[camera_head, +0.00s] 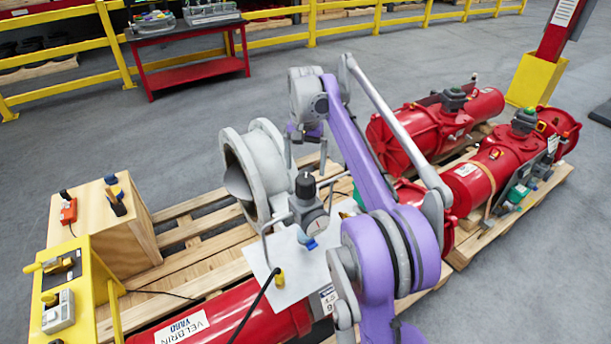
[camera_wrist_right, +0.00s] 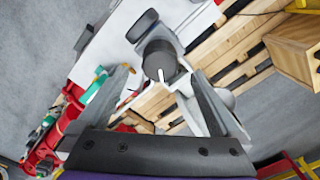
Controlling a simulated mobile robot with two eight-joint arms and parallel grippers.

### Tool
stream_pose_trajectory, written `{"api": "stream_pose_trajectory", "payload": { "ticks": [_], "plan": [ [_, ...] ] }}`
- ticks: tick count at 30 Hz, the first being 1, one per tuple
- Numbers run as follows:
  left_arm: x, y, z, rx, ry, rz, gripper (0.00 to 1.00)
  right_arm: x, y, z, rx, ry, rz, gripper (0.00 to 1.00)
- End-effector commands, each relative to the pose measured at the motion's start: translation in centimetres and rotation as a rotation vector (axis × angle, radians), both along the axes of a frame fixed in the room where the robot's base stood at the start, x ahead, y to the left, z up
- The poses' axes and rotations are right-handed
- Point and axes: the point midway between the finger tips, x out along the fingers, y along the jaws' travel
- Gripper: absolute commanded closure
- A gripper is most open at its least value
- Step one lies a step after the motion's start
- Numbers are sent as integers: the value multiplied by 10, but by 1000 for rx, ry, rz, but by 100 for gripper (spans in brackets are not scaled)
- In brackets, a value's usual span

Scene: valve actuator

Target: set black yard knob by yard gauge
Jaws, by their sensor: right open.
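The black knob (camera_head: 305,185) sits upright on top of a grey regulator body by a white panel. The round yard gauge (camera_head: 316,223) is just below the knob on the regulator's front. My right gripper (camera_head: 307,158) points down just above the knob, its fingers apart. In the right wrist view, the knob (camera_wrist_right: 158,60) shows between the tips of my open right gripper (camera_wrist_right: 160,74), with a white mark on it. I cannot tell whether the fingers touch it. My left gripper is not in view.
A grey flanged valve body (camera_head: 252,165) stands behind on the wooden pallet. A red cylinder (camera_head: 240,310) lies in front. A wooden box (camera_head: 100,220) and a yellow stand (camera_head: 78,290) are at left. More red actuators (camera_head: 490,165) lie at right.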

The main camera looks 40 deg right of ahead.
Motion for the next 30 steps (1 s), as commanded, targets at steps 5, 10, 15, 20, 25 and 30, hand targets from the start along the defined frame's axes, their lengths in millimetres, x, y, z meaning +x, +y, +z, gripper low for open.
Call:
{"api": "stream_pose_trajectory", "payload": {
  "ticks": [5, 10, 15, 20, 25, 30],
  "plan": [
    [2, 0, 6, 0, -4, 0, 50, 0, 0, 29, 0, 0, 0, 0],
    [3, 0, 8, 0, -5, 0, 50, 0, 0, 38, 0, 0, 0, 0],
    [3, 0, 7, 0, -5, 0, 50, 0, 0, 38, 0, 0, 0, 0],
    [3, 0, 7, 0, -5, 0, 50, 0, 0, 37, 0, 0, 0, 0],
    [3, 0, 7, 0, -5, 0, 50, 0, 0, 37, 0, 0, 0, 0],
    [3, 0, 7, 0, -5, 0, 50, -4, 14, 38, -7, -16, 41, 0]
  ]
}}
